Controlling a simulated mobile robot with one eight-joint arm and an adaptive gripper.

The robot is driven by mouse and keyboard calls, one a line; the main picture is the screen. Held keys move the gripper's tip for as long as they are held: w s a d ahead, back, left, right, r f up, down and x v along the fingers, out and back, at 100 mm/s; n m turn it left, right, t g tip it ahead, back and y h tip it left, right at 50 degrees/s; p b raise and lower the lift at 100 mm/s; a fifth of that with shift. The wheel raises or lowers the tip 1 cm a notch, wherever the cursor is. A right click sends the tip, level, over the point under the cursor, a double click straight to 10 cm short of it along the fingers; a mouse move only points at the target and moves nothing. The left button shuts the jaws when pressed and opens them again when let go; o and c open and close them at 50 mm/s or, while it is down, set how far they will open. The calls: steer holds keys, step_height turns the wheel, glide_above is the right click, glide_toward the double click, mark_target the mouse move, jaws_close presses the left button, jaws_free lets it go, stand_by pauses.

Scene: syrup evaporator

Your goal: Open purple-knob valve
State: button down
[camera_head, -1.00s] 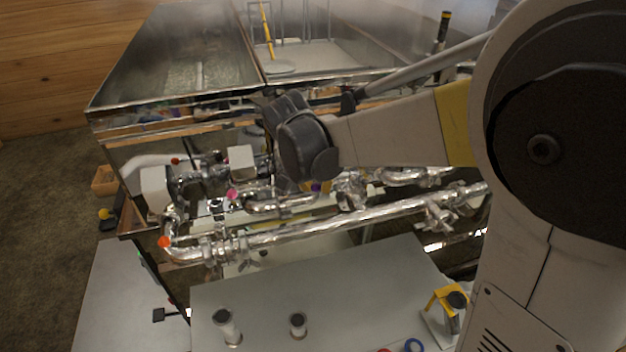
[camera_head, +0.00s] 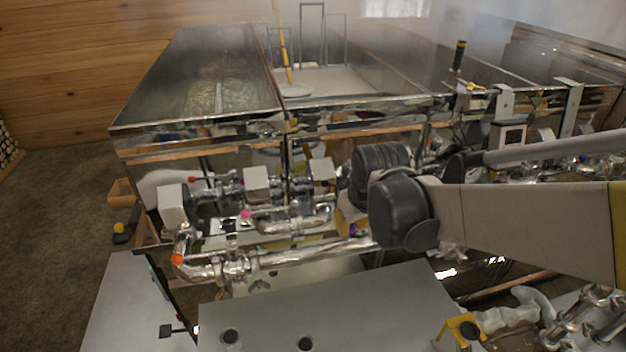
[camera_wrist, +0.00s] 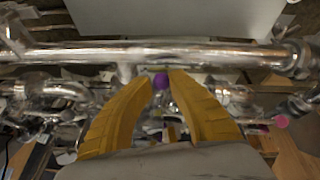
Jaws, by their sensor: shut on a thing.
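The purple knob (camera_wrist: 160,81) is small and round. In the wrist view it sits between the tips of my gripper's two yellow fingers, beside a shiny steel pipe. My gripper (camera_wrist: 161,76) is closed in around it, one finger on each side. In the head view my dark wrist covers most of the gripper, and only a bit of yellow finger shows. The purple knob (camera_head: 327,230) is a tiny spot there, just left of the wrist. The valve handle behind the knob is hard to make out.
Steel pipes (camera_head: 315,253) run along the evaporator front (camera_head: 200,120). A pink knob (camera_head: 246,214) and an orange knob (camera_head: 177,259) are to the left. A grey table (camera_head: 330,310) stands in front, with a yellow-and-black item (camera_head: 462,328) at its right.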

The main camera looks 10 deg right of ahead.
steer(key=d+n, duration=0.1)
steer(key=s+d+n+y, duration=0.1)
steer(key=n, duration=0.1)
steer(key=d+n, duration=0.1)
steer(key=d, duration=0.1)
steer(key=shift+s+r+y, duration=0.15)
steer(key=shift+s+y, duration=0.15)
steer(key=shift+y, duration=0.1)
steer(key=d+n, duration=0.1)
steer(key=n, duration=0.1)
steer(key=d+n+y+b, duration=0.1)
steer(key=n, duration=0.1)
steer(key=shift+s+d+g, duration=0.25)
steer(key=shift+d+g, duration=0.05)
steer(key=shift+d, duration=0.05)
steer(key=shift+d+n+y, duration=0.25)
steer(key=shift+n+y, duration=0.05)
steer(key=shift+n, duration=0.4)
